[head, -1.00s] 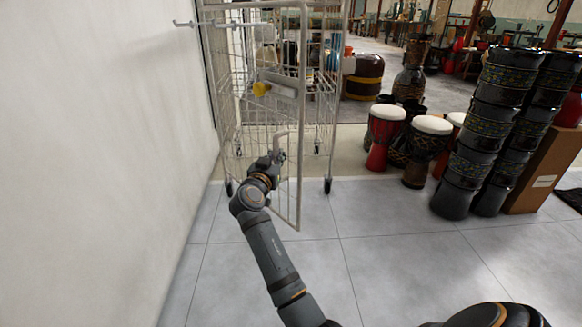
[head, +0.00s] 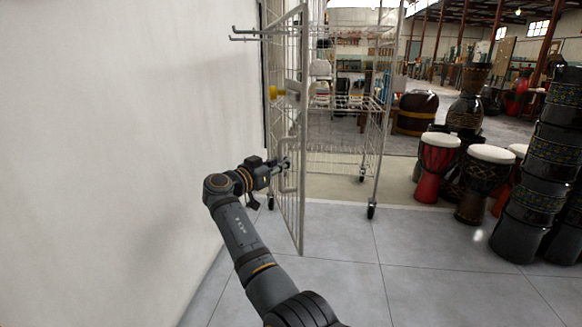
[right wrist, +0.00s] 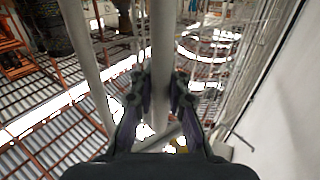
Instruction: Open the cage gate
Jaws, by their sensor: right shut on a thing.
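The wire cage (head: 345,150) stands on casters against the wall at the left. Its gate (head: 301,215) is swung out from the front and seen nearly edge-on, leaving the cage's shelves visible to its right. My right gripper (head: 284,165) is at the gate's pale bar handle (head: 291,186). In the right wrist view, the fingers of my right gripper (right wrist: 160,92) are on both sides of the pale handle bar (right wrist: 161,45), shut on it. My left gripper is not in view.
The plain wall (head: 120,150) is close on the left of my arm. Red and black goblet drums (head: 437,168) and a stack of dark drums (head: 535,190) stand at right. The tiled floor (head: 400,280) in front is clear.

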